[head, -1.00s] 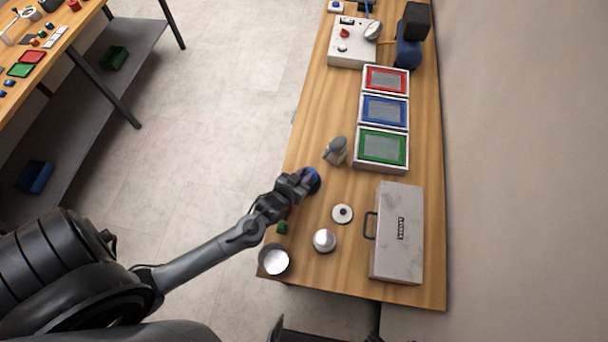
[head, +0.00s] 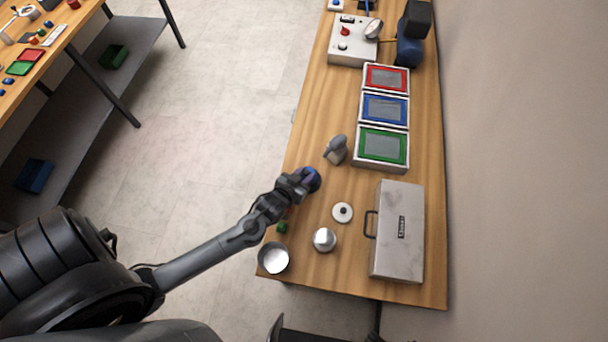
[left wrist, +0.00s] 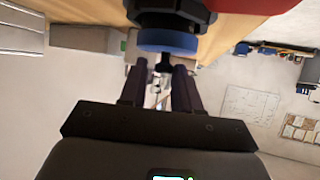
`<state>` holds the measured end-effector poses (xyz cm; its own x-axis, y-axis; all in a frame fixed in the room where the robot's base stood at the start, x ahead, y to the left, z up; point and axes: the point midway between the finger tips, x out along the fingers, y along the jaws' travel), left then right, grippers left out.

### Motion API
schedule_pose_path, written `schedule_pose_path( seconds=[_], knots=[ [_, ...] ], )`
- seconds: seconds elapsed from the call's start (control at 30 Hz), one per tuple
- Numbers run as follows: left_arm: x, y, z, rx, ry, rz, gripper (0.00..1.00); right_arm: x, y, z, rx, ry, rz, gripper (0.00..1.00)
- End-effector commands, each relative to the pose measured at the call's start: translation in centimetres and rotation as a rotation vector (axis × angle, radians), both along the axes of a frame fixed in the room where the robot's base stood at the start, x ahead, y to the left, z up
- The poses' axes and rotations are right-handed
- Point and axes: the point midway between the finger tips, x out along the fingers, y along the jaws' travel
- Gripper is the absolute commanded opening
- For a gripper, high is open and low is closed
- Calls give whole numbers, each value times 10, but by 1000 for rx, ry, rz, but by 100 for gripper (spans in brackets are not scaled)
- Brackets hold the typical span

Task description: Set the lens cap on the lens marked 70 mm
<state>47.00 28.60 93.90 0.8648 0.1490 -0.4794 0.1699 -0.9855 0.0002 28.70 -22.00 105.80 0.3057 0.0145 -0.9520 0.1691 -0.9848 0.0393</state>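A round blue piece (head: 313,179) is at the left edge of the wooden table in the head view, partly hidden by my left gripper (head: 302,180). In the left wrist view it is a blue disc (left wrist: 168,41) with a short dark stem, against a dark body with red on it. I cannot tell whether disc and body touch. My left gripper (left wrist: 161,68) has its fingers apart either side of the stem, with a gap visible. No 70 mm marking is readable. My right gripper is not in view.
A grey scanner-like tool (head: 336,149) stands just beyond. A white disc with a dark knob (head: 342,212), a silver dome (head: 324,240), a round pot (head: 274,258) and a green block (head: 282,228) are nearer. A grey case (head: 398,232) and framed trays (head: 382,146) fill the right side.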

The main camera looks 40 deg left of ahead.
Motion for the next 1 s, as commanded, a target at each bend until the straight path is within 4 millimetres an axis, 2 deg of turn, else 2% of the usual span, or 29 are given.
schedule_pose_path(
  seconds=[0.27,1.0],
  knots=[
    [-4,-1,4,0,1,0,32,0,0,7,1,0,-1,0],
    [-55,-9,33,0,1,0,32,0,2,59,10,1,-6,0]
  ],
)
